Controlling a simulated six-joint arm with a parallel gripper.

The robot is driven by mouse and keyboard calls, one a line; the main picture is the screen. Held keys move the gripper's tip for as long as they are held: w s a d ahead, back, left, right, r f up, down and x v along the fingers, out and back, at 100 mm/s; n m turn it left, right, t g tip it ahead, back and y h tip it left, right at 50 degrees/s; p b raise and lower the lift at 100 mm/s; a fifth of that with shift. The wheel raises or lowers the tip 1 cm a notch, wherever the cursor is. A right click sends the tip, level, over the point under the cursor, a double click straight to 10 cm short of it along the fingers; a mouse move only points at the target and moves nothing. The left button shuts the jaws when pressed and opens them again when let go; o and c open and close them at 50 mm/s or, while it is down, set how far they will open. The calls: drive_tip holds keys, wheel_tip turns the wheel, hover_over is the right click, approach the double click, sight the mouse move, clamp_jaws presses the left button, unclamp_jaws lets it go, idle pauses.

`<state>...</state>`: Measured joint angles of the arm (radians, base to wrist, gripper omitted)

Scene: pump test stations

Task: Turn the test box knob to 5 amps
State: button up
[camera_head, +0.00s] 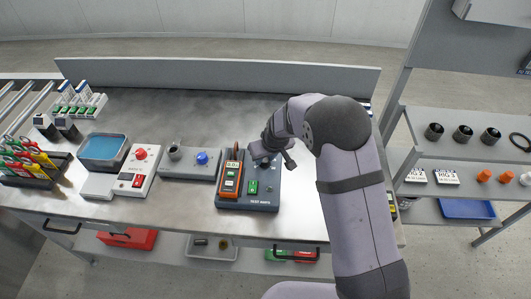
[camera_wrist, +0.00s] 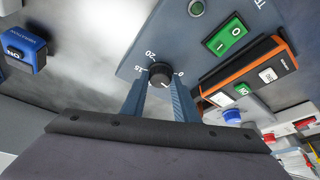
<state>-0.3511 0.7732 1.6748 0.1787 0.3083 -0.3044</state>
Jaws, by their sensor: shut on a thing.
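The blue-grey test box (camera_head: 262,203) stands on the bench, left of my arm in the head view. In the wrist view its top face (camera_wrist: 178,28) carries a black knob (camera_wrist: 160,74) with dial marks 0, 15 and 20 readable around it. The 5 mark is not visible there, and I cannot clearly read where the knob points. My gripper (camera_wrist: 160,88) has one finger on each side of the knob and is shut on it. In the head view my gripper (camera_head: 263,153) reaches the box's far part and hides the knob.
A green rocker switch (camera_wrist: 227,34) and an orange-black meter (camera_wrist: 240,75) are close to the knob. A grey unit with a blue knob (camera_head: 202,158) and a white box with a red button (camera_head: 141,154) stand to the left. A shelf rack (camera_head: 465,150) stands right.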

sight(265, 172)
drive_tip(key=shift+a+m+h, duration=0.1)
drive_tip(key=shift+m+h, duration=0.3)
drive_tip(key=shift+m, duration=0.7)
drive_tip(key=shift+f+m+t+h+b, duration=0.1)
drive_tip(key=shift+m+t+h+b, duration=0.2)
drive_tip(key=shift+m+b, duration=0.55)
drive_tip(key=shift+b, duration=0.35)
drive_tip(key=o, duration=1)
drive_tip(key=shift+o, duration=0.2)
drive_tip(key=b+v, duration=0.2)
drive_tip(key=v, duration=0.5)
drive_tip(key=shift+r, duration=0.3)
drive_tip(key=shift+s, duration=0.1)
